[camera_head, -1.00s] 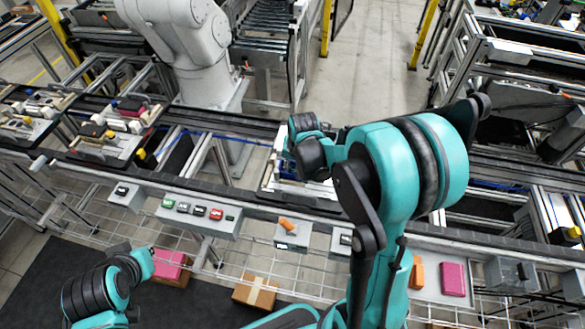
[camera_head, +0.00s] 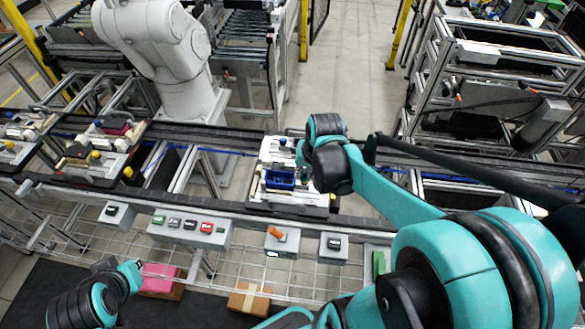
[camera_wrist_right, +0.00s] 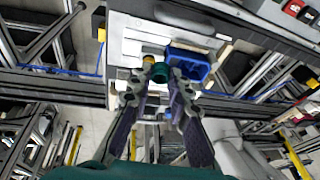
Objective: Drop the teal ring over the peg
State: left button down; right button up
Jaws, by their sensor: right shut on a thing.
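My right gripper (camera_wrist_right: 158,82) is shut on the teal ring (camera_wrist_right: 158,72), held between its fingertips over a light pallet fixture (camera_wrist_right: 128,48). In the head view, this fixture (camera_head: 270,200) sits on the conveyor rail, and my right wrist hides most of the gripper. A small yellow-topped part (camera_wrist_right: 149,60) shows close beside the ring; I cannot tell whether it is the peg. I cannot tell whether the ring touches anything below.
A blue bin (camera_head: 279,178) stands on the fixture, close to the ring; it also shows in the wrist view (camera_wrist_right: 188,64). Other loaded pallets (camera_head: 98,160) are at the left. A button box (camera_head: 190,228) lines the front rail. A white robot arm (camera_head: 160,50) stands behind.

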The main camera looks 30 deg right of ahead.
jog(key=w+a+n+b, duration=0.3)
jog(key=w+a+n, duration=0.1)
jog(key=w, duration=0.6)
jog(key=shift+t+h, duration=0.3)
jog(key=shift+t, duration=0.1)
notch_tip(320, 180, down, 6)
jog(key=b, duration=0.4)
jog(key=shift+s+a, duration=0.1)
jog(key=shift+s, duration=0.05)
jog(key=shift+f+b, duration=0.5)
jog(key=shift+f, duration=0.05)
jog(key=shift+f+b, duration=0.65)
jog(key=shift+f, duration=0.35)
dwell(1.1)
jog(key=o, duration=0.4)
jog(key=shift+r, duration=0.15)
dwell(0.4)
